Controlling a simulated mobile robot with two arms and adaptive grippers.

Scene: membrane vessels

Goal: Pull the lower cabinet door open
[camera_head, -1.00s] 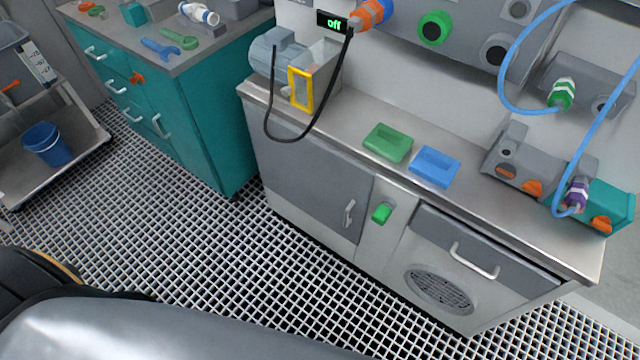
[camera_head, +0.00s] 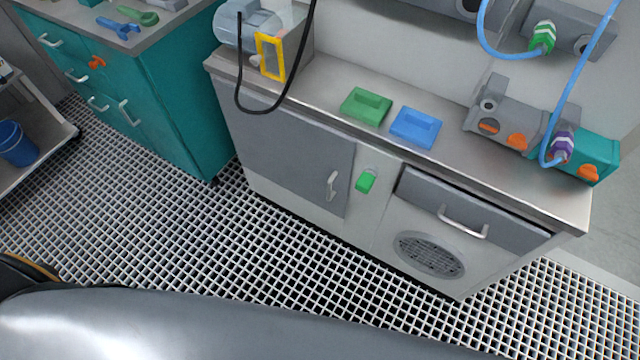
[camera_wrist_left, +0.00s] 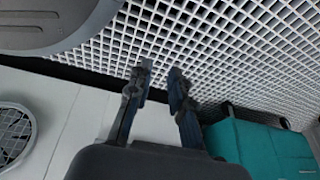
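The grey cabinet door (camera_head: 285,150) is in the lower front of the white bench in the head view. It looks shut, with a vertical light handle (camera_head: 332,186) near its right edge. A teal cabinet (camera_head: 185,100) at the left also has a lower front with a slanting handle (camera_head: 128,113). My left gripper (camera_wrist_left: 161,75) shows only in the left wrist view. Its two dark fingers are apart with nothing between them, above the grated floor and beside the bench's white front. The door's handle is not clear in that view. My right gripper is not in view.
A green latch (camera_head: 366,181) sits right of the grey door. Further right are a drawer handle (camera_head: 463,224) and a round vent (camera_head: 430,254). Green (camera_head: 366,106) and blue (camera_head: 415,127) trays lie on the counter. A black cable loops over the counter edge. The grated floor (camera_head: 180,230) in front is clear.

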